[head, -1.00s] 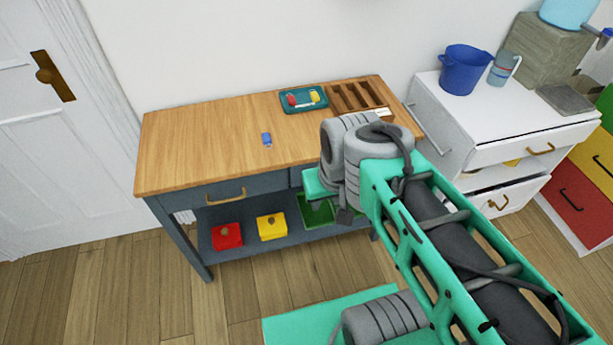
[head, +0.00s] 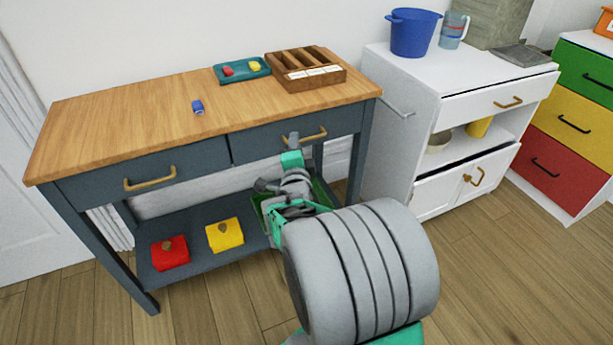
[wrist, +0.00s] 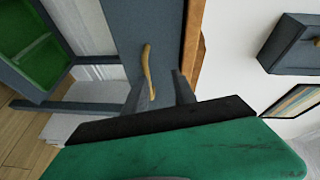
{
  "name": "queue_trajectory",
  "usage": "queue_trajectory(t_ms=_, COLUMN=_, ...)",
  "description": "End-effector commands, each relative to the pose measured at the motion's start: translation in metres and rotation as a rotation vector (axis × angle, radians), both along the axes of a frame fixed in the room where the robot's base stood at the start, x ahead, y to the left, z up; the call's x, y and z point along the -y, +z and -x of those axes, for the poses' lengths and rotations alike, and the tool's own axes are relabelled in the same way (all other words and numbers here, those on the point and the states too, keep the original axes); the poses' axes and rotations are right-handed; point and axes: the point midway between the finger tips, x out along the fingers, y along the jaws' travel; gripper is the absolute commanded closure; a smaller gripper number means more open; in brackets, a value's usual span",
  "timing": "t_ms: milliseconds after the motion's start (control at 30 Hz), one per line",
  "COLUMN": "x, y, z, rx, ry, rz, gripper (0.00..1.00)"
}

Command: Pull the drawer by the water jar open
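That cabinet's upper drawer (head: 470,110) is shut, with a brass handle (head: 508,103). My gripper (head: 292,143) is at the wooden-topped table's right drawer (head: 255,143), left of the white cabinet. This blue-grey drawer looks shut. Its brass handle (head: 318,134) is partly behind the gripper. In the wrist view, the handle (wrist: 148,72) lies between my two spread fingers (wrist: 159,92); I cannot tell whether they touch it.
The table (head: 130,120) holds a teal tray (head: 228,80), a wooden sorter (head: 320,80) and a small blue object (head: 198,107). Red (head: 170,252) and yellow (head: 225,236) boxes sit on its lower shelf. A blue bucket (head: 412,33) stands on the white cabinet. Floor lies clear in front.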

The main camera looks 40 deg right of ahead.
Motion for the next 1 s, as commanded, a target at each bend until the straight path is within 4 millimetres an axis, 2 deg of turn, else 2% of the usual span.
queue_trajectory(t_ms=33, x=0.012, y=-0.039, z=0.007, rx=0.103, ry=-0.018, rz=-0.013, gripper=0.67)
queue_trajectory(t_ms=133, x=0.022, y=-0.05, z=0.017, rx=0.279, ry=-0.012, rz=-0.036, gripper=0.67)
queue_trajectory(t_ms=333, x=0.027, y=-0.044, z=0.019, rx=0.385, ry=0.009, rz=-0.052, gripper=0.67)
queue_trajectory(t_ms=733, x=0.065, y=-0.033, z=-0.028, rx=0.382, ry=0.009, rz=-0.054, gripper=0.67)
queue_trajectory(t_ms=1000, x=0.071, y=-0.031, z=-0.037, rx=0.382, ry=0.01, rz=-0.053, gripper=0.67)
